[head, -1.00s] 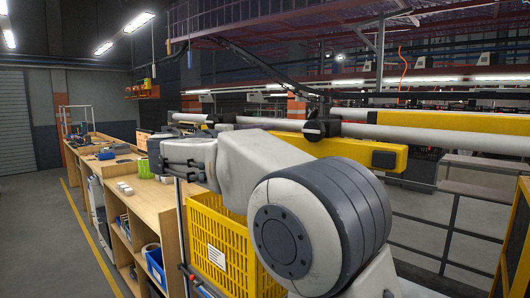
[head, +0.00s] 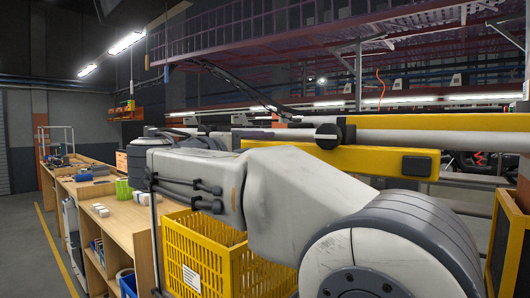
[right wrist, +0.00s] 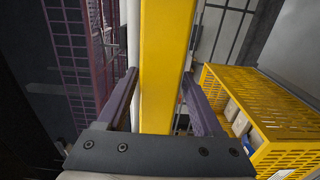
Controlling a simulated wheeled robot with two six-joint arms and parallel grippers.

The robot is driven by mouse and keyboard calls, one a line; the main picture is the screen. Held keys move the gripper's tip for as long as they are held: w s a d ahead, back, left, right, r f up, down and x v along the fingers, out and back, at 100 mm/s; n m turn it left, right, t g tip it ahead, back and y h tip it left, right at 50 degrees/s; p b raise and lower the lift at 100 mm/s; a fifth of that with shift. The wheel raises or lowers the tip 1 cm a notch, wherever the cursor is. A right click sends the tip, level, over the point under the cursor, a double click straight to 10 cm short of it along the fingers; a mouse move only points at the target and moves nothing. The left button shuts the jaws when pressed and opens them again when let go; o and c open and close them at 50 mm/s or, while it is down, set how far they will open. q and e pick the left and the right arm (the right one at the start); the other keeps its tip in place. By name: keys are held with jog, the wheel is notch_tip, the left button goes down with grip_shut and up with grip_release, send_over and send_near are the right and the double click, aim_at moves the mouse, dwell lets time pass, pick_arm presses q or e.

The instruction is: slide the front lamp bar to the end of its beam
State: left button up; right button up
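The front lamp bar (head: 345,157) is a long yellow bar beside and slightly below the pale beam (head: 420,136) in the head view. Its left part is hidden behind my right arm. In the right wrist view the yellow bar (right wrist: 164,60) runs between the two fingers of my right gripper (right wrist: 160,75). The fingertips lie close along both its sides; whether they press on it I cannot tell. A pale tube (right wrist: 133,40) shows just left of the bar. My left gripper is not in view.
A yellow crate (head: 185,240) stands below the bar and shows at the right in the right wrist view (right wrist: 285,120). A black clamp (head: 328,134) sits on the beam. Wooden shelving (head: 120,225) stands at left, with open floor (head: 25,250) beyond it.

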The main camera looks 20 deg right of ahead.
dwell(0.3)
jog(key=b+v, duration=0.1)
jog(key=v, duration=0.9)
jog(key=shift+a+b, duration=0.2)
jog(key=shift+b, duration=0.2)
jog(key=shift+s+f, duration=0.1)
jog(key=shift+s, duration=0.05)
jog(key=s+f+n+g+y, duration=0.3)
jog(key=f+n+y, duration=0.35)
jog(key=f, duration=1.55)
jog(key=s+a+f+m+g+y, duration=0.2)
jog(key=s+f+m+g+y, duration=0.4)
jog(key=s+f, duration=1.5)
jog(key=g+y, duration=0.1)
jog(key=y, duration=0.2)
